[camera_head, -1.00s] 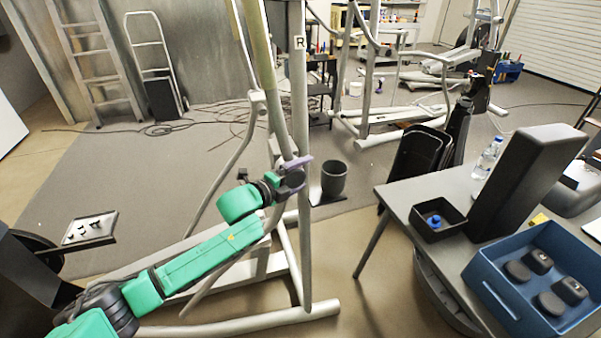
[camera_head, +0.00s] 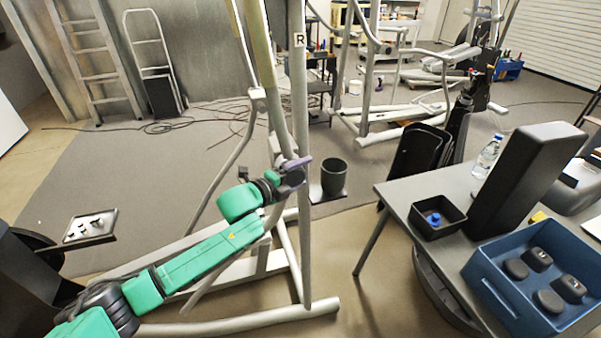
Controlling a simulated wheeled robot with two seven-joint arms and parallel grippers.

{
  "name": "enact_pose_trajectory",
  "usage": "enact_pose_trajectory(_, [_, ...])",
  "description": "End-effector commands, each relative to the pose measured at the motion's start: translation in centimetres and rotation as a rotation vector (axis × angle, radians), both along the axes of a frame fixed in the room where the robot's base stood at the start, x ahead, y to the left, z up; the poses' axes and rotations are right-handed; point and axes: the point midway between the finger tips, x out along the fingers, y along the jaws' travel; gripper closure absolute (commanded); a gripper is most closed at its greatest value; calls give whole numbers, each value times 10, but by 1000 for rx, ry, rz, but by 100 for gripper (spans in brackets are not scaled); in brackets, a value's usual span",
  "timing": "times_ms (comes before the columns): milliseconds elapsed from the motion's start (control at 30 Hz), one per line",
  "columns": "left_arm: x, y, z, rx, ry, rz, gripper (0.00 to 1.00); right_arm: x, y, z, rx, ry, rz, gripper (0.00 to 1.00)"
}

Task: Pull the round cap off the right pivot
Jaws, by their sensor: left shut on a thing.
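The elliptical's metal frame stands in the middle, with an upright post marked R (camera_head: 299,70). My left gripper (camera_head: 297,168), with purple fingers, is at the right pivot beside this post, at the end of my green left arm. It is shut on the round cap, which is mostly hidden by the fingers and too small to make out. I cannot tell whether the cap is still touching the pivot. My right gripper is not in view.
A grey table (camera_head: 400,195) on the right holds a small black bin (camera_head: 455,208), a blue crate (camera_head: 480,290) with dark parts, and a bottle (camera_head: 487,157). A small tray (camera_head: 105,238) is at left. A dark bucket (camera_head: 334,182) stands behind the frame.

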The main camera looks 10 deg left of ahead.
Motion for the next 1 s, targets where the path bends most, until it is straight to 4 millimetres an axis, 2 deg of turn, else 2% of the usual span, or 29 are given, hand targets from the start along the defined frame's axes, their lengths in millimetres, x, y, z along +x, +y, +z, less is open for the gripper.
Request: enact_pose_trajectory(1000, [-62,-40,1,-3,0,-2,100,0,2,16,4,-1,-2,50])
